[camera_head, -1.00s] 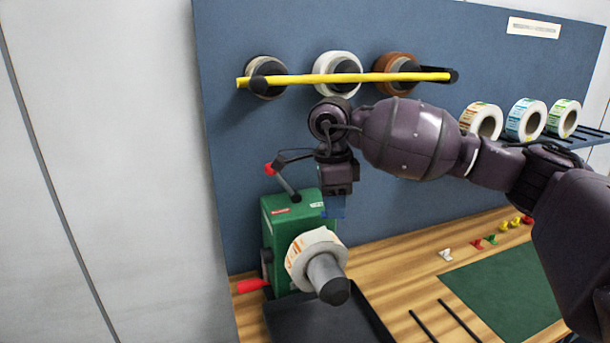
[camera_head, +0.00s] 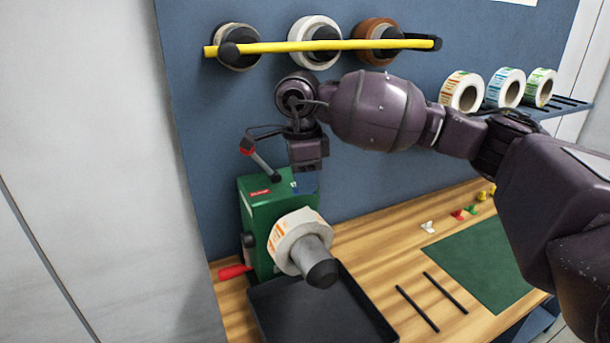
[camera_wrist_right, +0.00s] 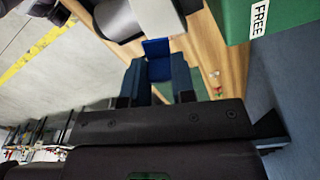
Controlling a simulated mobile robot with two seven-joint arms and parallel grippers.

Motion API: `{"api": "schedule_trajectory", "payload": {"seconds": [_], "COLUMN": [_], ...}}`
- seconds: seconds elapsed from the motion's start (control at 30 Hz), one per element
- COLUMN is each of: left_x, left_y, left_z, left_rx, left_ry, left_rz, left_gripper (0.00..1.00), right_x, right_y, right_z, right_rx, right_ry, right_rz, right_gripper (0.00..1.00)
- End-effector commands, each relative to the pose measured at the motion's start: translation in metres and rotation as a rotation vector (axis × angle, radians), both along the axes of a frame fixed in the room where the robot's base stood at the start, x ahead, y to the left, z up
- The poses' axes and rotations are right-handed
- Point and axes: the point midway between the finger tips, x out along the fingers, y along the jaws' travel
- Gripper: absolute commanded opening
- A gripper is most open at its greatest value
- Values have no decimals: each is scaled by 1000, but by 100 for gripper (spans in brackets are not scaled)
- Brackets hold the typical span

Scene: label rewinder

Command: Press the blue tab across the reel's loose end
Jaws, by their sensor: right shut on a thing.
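The reel of labels (camera_head: 288,236), white with orange print, sits on the grey spindle (camera_head: 317,262) of the green rewinder (camera_head: 256,207). My right gripper (camera_head: 305,183) points down just above and behind the reel, beside the rewinder's top. In the right wrist view the right gripper (camera_wrist_right: 158,78) is shut on the blue tab (camera_wrist_right: 157,47), which sticks out beyond the fingertips. The reel's pale edge (camera_wrist_right: 160,15) shows close beyond the tab; I cannot tell whether they touch. The reel's loose end cannot be made out. My left gripper is not in view.
A black tray (camera_head: 318,310) lies below the reel. A red-knobbed lever (camera_head: 250,147) rises behind the rewinder, and a red handle (camera_head: 235,271) sticks out left. A yellow bar (camera_head: 320,46) crosses three rolls on the blue panel. A green mat (camera_head: 475,255) lies right.

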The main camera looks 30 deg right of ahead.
Motion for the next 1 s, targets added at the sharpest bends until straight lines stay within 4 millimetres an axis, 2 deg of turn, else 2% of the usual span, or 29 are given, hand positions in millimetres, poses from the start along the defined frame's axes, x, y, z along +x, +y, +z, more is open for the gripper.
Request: {"api": "schedule_trajectory", "payload": {"seconds": [0.57, 1.0], "left_x": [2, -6], "left_y": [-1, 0], "left_z": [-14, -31], "left_rx": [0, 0], "left_ry": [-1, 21], "left_rz": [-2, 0], "left_gripper": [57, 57], "right_x": [0, 0], "right_y": [2, 3], "right_z": [-30, -51], "right_rx": [1, 0], "right_ry": [2, 1], "right_rz": [0, 1], "right_gripper": [2, 2]}}
